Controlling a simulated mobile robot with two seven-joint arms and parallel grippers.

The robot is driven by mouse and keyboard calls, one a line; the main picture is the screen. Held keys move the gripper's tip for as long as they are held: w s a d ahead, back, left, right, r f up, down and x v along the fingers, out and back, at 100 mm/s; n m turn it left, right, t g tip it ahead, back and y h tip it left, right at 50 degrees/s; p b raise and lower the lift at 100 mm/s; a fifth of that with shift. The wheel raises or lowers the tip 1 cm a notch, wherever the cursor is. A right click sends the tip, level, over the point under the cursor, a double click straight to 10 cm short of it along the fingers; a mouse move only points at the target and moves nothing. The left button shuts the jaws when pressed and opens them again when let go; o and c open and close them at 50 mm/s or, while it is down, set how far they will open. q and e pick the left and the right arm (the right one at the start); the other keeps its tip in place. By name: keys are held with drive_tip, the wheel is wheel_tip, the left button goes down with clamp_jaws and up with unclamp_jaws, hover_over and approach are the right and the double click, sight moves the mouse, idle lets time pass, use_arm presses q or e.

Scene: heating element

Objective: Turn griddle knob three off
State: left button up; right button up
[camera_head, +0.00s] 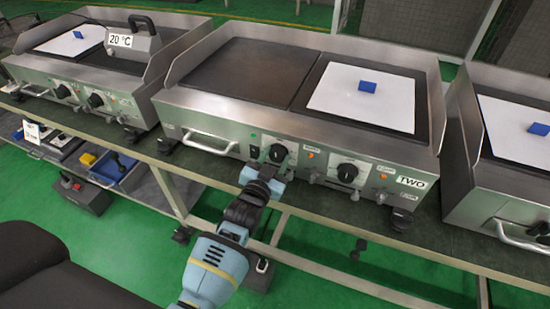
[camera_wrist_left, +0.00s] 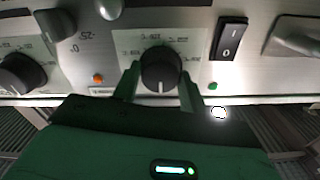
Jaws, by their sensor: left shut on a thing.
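The griddle marked TWO (camera_head: 411,182) stands in the middle of the head view, with two black knobs on its front panel. Its left knob (camera_head: 277,153) is right in front of my left gripper (camera_head: 264,178). In the left wrist view, this black knob (camera_wrist_left: 160,68) is between the two fingers of my left gripper (camera_wrist_left: 160,88), which is shut on it. The knob's white mark points down in that view, over a printed dial that appears upside down. The right knob (camera_head: 347,172) of the same griddle is free. My right gripper is not in view.
A black rocker switch (camera_wrist_left: 229,39), a green light (camera_wrist_left: 212,86) and an orange light (camera_wrist_left: 97,78) flank the held knob. A handle (camera_head: 210,143) sticks out at left. Other griddles stand on both sides. The bench edge (camera_head: 330,205) runs below.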

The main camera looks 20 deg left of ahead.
use_arm(q)
drive_tip(key=o, duration=1)
drive_tip(key=shift+c, duration=0.2)
drive_tip(key=s, duration=0.7)
drive_tip(key=shift+s+a+p, duration=0.15)
drive_tip(key=shift+s+p, duration=0.2)
drive_tip(key=shift+s, duration=0.05)
